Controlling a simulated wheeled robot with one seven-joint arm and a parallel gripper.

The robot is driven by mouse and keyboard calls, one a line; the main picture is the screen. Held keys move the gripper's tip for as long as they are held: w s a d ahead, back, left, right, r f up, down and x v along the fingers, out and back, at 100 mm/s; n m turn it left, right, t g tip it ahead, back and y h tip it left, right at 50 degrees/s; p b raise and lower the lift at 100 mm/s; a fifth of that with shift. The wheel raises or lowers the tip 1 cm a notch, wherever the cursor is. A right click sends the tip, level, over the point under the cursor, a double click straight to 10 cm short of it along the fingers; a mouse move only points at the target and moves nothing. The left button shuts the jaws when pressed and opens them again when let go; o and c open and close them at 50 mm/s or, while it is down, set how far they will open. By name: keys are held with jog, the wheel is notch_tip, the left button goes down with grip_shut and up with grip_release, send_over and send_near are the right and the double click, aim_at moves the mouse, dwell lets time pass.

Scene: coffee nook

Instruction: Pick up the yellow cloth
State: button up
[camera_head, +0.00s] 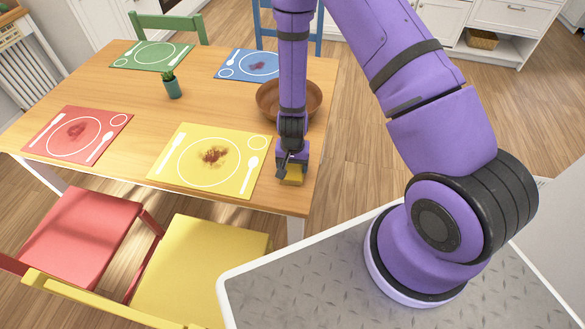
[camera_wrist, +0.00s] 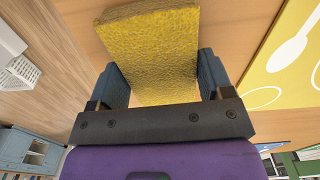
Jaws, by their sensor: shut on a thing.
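The yellow cloth (camera_wrist: 150,50) is a thick, textured yellow block between the two fingers of my gripper (camera_wrist: 162,80) in the wrist view. In the head view, my gripper (camera_head: 291,168) points down at the table's right front corner, with the cloth (camera_head: 291,177) at its tips. The gripper is shut on the cloth. The cloth is at or just above the wooden table top; I cannot tell whether it touches. The arm hides part of the cloth in the head view.
A yellow placemat (camera_head: 188,175) with a brown stain lies just left of the gripper. A brown bowl (camera_head: 268,101) stands behind my arm. Red (camera_head: 57,149), blue (camera_head: 230,74) and green (camera_head: 150,62) placemats and a small potted plant (camera_head: 173,88) are farther off. A yellow chair (camera_head: 195,265) stands in front.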

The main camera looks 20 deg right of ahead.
aim_at(293, 166)
jog(key=shift+r, duration=0.1)
notch_tip(293, 166, up, 10)
dwell(0.9)
